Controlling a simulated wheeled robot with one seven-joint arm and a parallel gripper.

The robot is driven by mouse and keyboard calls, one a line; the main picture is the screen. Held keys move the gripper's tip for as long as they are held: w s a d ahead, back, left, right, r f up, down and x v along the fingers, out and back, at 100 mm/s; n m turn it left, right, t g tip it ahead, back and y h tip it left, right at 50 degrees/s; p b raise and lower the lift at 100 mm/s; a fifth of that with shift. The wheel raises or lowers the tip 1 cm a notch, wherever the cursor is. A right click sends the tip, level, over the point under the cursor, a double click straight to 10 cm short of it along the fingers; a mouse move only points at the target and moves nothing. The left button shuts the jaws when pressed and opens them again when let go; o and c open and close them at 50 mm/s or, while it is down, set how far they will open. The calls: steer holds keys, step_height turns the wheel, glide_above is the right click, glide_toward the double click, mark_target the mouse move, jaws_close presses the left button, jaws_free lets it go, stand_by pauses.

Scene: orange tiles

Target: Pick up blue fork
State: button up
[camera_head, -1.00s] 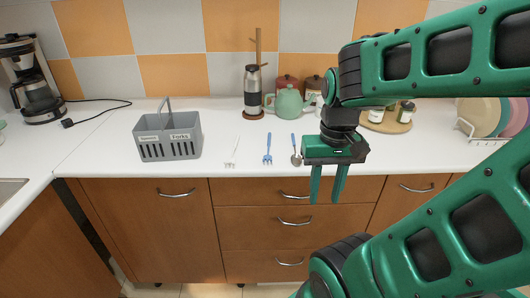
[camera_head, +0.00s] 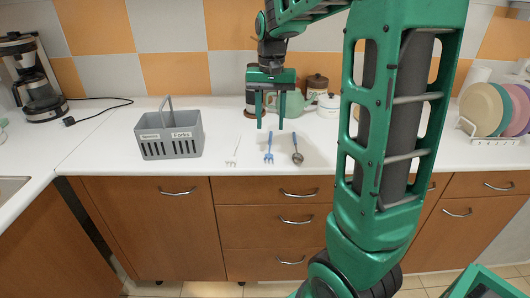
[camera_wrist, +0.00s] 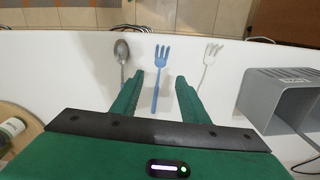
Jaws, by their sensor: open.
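The blue fork (camera_head: 269,149) lies on the white counter, tines toward the front edge. It also shows in the wrist view (camera_wrist: 161,75), between the two fingers as seen from above. My gripper (camera_head: 270,127) is open and empty over the counter, close to the fork's handle end. I cannot tell its exact height above the fork. A spoon with a blue handle (camera_head: 296,148) lies right of the fork. A pale fork (camera_head: 234,151) lies to its left. In the wrist view the spoon (camera_wrist: 121,58) and pale fork (camera_wrist: 209,64) lie on opposite sides of the blue fork.
A grey basket (camera_head: 170,147) labelled for spoons and forks stands to the left. A green teapot (camera_head: 290,103) and a dark flask stand behind my gripper. A plate rack (camera_head: 492,134) is at the right. The counter's front edge is near the cutlery.

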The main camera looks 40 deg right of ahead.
mark_target(268, 155)
step_height(268, 155, down, 10)
steer(key=shift+a+f, duration=0.15)
steer(key=shift+f, duration=0.05)
stand_by(0.4)
steer(key=shift+w, duration=0.1)
jaws_close()
